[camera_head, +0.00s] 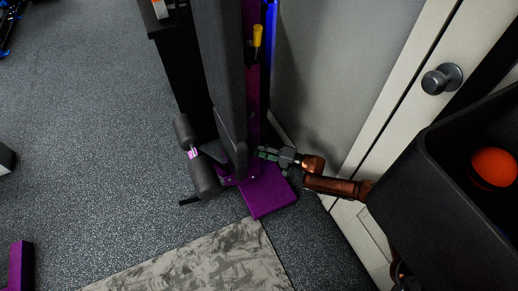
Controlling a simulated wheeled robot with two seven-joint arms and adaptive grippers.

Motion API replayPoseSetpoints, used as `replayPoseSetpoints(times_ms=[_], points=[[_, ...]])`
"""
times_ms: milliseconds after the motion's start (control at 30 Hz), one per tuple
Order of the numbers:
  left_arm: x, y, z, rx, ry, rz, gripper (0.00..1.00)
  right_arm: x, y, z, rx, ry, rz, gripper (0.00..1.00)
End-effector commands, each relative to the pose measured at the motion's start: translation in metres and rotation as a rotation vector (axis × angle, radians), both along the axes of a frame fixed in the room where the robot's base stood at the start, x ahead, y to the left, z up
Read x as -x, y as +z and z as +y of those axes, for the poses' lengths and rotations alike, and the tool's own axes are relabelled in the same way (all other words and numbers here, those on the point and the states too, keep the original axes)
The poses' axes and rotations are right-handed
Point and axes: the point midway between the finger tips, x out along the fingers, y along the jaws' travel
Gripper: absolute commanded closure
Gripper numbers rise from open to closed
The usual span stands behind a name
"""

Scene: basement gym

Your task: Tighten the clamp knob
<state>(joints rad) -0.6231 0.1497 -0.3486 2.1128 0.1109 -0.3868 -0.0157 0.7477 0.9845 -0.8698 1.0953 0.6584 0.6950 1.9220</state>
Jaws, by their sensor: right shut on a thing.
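My right gripper (259,153) reaches in from the right on a copper-coloured arm. Its fingertips are at the right side of the gym machine (221,70), low down, just above its purple foot plate (268,192). The gripper is shut on a small dark part there, which I take to be the clamp knob; the fingers and the black pad largely hide it. How far the knob is screwed in cannot be seen. My left gripper is not in view.
Black foam rollers (204,178) stick out at the machine's left. A yellow-handled pin (257,36) sits higher on the purple upright. A pale door with a dark doorknob (441,79) stands at right. A black bin holds an orange ball (494,168). Floor at left is mostly clear.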

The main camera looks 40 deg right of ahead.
Motion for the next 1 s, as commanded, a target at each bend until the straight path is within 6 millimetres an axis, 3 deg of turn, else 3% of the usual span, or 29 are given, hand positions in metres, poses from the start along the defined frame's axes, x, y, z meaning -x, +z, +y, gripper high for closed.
replayPoseSetpoints(times_ms=[100,133,367,733,1000], points=[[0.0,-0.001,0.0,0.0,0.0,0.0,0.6,0.0,-0.001,0.0,0.001,0.001,0.0,0.91],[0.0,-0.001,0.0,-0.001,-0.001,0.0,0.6,0.0,-0.001,0.0,0.001,0.001,0.0,0.65],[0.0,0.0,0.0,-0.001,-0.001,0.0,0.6,0.0,-0.001,0.0,0.0,0.001,0.0,0.49],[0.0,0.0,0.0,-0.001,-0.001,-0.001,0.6,0.005,-0.001,-0.003,0.0,0.0,0.001,0.49],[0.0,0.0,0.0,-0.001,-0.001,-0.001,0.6,0.039,0.0,-0.025,0.002,-0.002,0.002,0.49]])
